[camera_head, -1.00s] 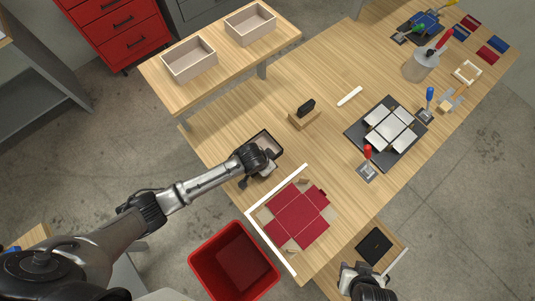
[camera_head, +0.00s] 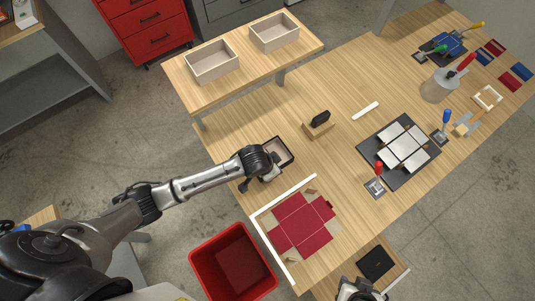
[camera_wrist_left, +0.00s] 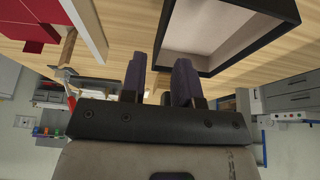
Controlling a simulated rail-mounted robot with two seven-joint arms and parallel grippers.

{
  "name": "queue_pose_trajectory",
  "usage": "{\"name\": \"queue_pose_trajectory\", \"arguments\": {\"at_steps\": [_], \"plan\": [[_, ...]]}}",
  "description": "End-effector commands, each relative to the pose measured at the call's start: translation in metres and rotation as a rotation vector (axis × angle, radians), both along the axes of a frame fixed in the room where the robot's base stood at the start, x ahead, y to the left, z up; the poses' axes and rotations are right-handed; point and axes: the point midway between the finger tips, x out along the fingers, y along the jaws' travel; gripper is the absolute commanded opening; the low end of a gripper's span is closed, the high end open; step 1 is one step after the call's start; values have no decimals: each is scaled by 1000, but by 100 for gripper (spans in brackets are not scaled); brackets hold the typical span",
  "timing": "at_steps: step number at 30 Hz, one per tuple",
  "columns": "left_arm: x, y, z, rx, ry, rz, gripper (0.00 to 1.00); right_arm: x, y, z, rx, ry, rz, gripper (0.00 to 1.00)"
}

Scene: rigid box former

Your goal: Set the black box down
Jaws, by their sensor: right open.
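The black box (camera_head: 278,151) is an open tray with black walls and a pale inside. It sits on the wooden table, left of the middle in the head view, and shows large at the top of the left wrist view (camera_wrist_left: 230,58). My left gripper (camera_head: 268,178) is at the box's near side and partly covers it. In the left wrist view, its two dark fingers (camera_wrist_left: 160,72) are apart, with the box's corner between them and gaps showing. My right gripper (camera_head: 360,290) is open and empty at the bottom edge of the head view, away from the box.
A red blank (camera_head: 302,222) lies by a white corner fence (camera_head: 270,234). A red bin (camera_head: 233,262) stands below the table's left edge. A wooden block with a black handle (camera_head: 318,124) and a dark mat with pale plates (camera_head: 400,150) lie to the right. Bare tabletop lies between.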

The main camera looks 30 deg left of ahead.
Motion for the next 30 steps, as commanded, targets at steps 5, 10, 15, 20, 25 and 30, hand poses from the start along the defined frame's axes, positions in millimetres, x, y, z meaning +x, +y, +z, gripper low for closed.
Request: {"name": "queue_pose_trajectory", "arguments": {"at_steps": [5,10,15,20,25,30], "plan": [[-10,6,29,1,-3,-1,29,0,-1,4,-5,-1,4,43],[-16,9,45,0,0,0,29,0,-3,5,-9,0,6,43],[-19,10,52,0,0,0,29,0,-3,6,-9,0,6,43],[-20,11,54,0,1,0,29,0,-3,6,-9,0,5,43],[-33,5,53,-17,3,3,29,0,-2,6,-5,-1,4,43],[-80,2,58,-59,2,46,29,0,0,6,0,-1,0,43]]}}
